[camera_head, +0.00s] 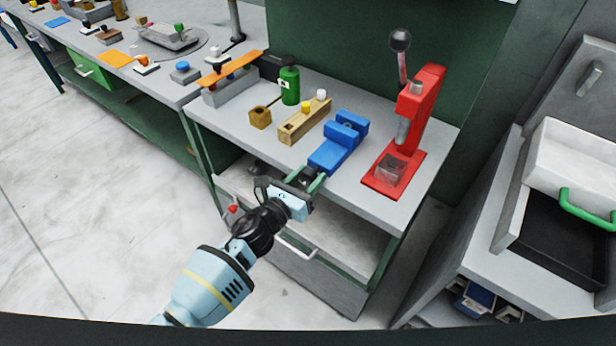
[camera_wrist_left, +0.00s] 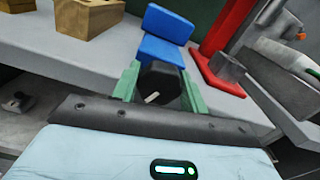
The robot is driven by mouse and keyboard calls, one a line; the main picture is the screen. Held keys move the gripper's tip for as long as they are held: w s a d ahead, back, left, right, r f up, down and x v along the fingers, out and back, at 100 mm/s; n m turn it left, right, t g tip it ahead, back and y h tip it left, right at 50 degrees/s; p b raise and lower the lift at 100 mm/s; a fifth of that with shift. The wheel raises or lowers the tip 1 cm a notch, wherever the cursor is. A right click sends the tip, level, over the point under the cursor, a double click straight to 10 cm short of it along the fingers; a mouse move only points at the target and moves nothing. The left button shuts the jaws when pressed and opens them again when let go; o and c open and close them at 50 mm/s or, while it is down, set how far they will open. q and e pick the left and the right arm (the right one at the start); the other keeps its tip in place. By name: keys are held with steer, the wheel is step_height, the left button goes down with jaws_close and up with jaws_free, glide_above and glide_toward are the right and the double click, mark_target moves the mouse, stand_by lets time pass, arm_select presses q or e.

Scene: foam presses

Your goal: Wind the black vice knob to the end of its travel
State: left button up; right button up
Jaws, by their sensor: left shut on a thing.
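The blue vice (camera_head: 340,143) stands on the grey bench near its front edge, and it also shows in the left wrist view (camera_wrist_left: 166,37). The black vice knob (camera_wrist_left: 160,85) is at the vice's near end, with a short white mark on its face. My left gripper (camera_head: 309,181) reaches up from the front of the bench. Its green fingers (camera_wrist_left: 159,80) are on both sides of the knob, shut on it. In the head view the knob is mostly hidden between the fingers. My right gripper is not in view.
A red press (camera_head: 408,130) with a black ball lever stands right of the vice. A wooden block (camera_head: 305,121) with yellow and white knobs and a green cylinder (camera_head: 289,86) stand left of it. A drawer front lies below the bench top.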

arm_select(q)
steer(key=o, duration=1)
steer(key=shift+a, duration=0.1)
steer(key=shift+v, duration=3.85)
